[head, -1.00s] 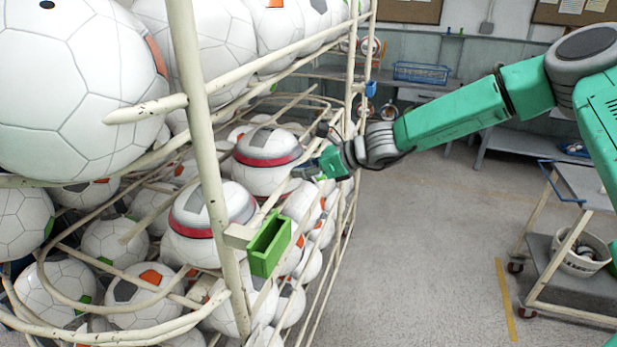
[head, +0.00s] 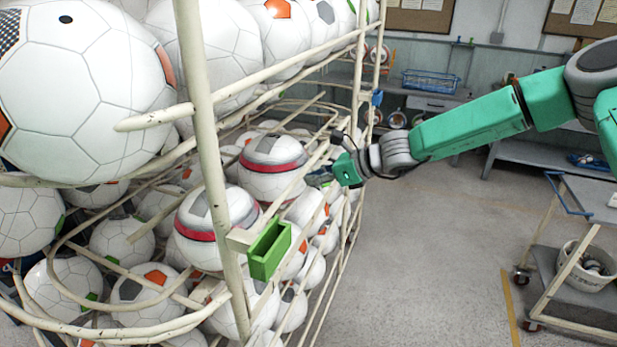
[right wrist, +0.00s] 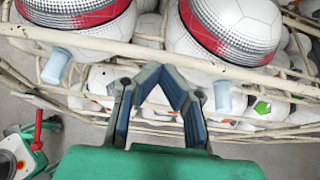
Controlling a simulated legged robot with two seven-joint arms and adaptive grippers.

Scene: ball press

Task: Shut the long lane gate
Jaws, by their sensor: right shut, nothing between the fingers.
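The ball rack is a cream tubular frame with a tall front post (head: 207,150) and several rails and wire loops. I cannot tell for sure which rail is the long lane gate. A green open-topped bracket (head: 270,250) sits on a short cream arm by the post. My right gripper (head: 320,178) is at the rack's aisle side, beside a red-banded ball (head: 272,167). In the right wrist view its fingers (right wrist: 162,72) meet at the tips with nothing between them, near the rail (right wrist: 150,52). Whether they touch the rail is unclear. My left gripper is out of view.
Large white balls (head: 85,85) fill the upper tier, with many smaller ones below. Light blue pegs (right wrist: 222,97) stick out from the rail on both sides of my fingers. A cart (head: 575,230) with a bucket (head: 588,270) stands right. The aisle floor (head: 430,260) is clear.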

